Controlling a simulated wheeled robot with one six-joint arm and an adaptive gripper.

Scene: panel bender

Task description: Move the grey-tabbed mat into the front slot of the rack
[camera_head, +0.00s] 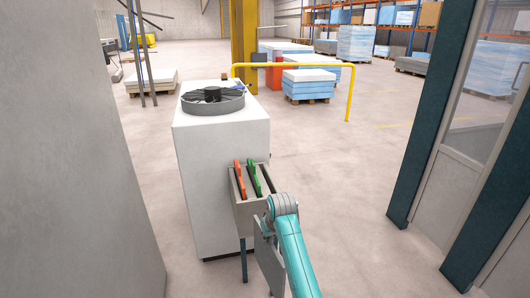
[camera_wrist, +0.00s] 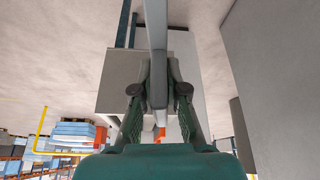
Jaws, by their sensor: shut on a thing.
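The grey mat (camera_head: 270,264) hangs upright, seen in the head view in front of and slightly right of the rack (camera_head: 248,216). The rack is a grey box on the side of a white cabinet. An orange-tabbed mat (camera_head: 239,171) and a green-tabbed mat (camera_head: 253,180) stand in it. In the wrist view, my gripper (camera_wrist: 158,92) is shut on the grey mat (camera_wrist: 156,30), which shows edge-on as a narrow bar. Behind it is the rack (camera_wrist: 118,78). My arm hides the fingers and the mat's tab in the head view.
The white cabinet (camera_head: 220,145) carries a round fan (camera_head: 212,100) on top. A grey wall (camera_head: 70,180) stands at the left, and a dark-framed panel (camera_head: 440,130) at the right. Open floor (camera_head: 340,165) lies right of the cabinet. A yellow rail (camera_head: 350,92) stands behind.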

